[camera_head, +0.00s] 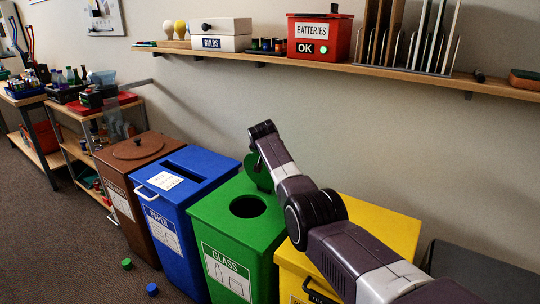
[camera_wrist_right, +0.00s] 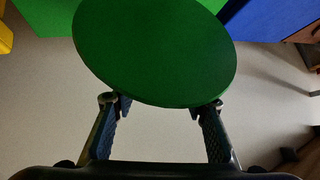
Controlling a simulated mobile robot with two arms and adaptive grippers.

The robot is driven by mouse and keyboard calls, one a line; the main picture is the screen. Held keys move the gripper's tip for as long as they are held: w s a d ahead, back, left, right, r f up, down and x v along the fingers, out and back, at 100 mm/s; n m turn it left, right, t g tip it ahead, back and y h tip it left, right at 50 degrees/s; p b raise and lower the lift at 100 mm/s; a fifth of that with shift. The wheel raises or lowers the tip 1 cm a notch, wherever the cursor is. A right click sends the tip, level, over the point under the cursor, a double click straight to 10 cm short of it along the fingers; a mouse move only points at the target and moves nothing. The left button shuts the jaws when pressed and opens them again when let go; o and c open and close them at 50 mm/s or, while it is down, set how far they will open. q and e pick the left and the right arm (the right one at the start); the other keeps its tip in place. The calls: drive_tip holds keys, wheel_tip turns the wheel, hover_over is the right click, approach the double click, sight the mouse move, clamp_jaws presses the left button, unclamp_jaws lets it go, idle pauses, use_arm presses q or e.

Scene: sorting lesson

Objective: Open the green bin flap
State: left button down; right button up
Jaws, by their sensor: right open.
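The green glass bin (camera_head: 226,222) stands between the blue and yellow bins. Its round opening (camera_head: 247,207) is uncovered and dark inside. The green flap (camera_head: 257,174) stands raised at the back of the opening, partly hidden by my right arm. In the right wrist view the flap (camera_wrist_right: 155,50) shows as a large green disc close in front of the camera. My right gripper (camera_head: 256,145) is at the flap, its fingers hard to make out in the head view. In the wrist view its two fingers (camera_wrist_right: 160,106) are apart near the disc's lower edge; contact cannot be told. My left gripper is not in view.
The blue paper bin (camera_head: 205,165) and brown bin (camera_head: 135,150) stand to the left. The yellow bin (camera_head: 385,225) is to the right, partly behind my arm. A wall shelf (camera_head: 350,68) with a red batteries box (camera_head: 320,38) runs above. Floor is clear in front of the bins except small blocks.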

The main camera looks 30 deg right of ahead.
drive_tip(key=shift+v, duration=1.25)
drive_tip(key=v, duration=0.9)
drive_tip(key=shift+s, duration=0.25)
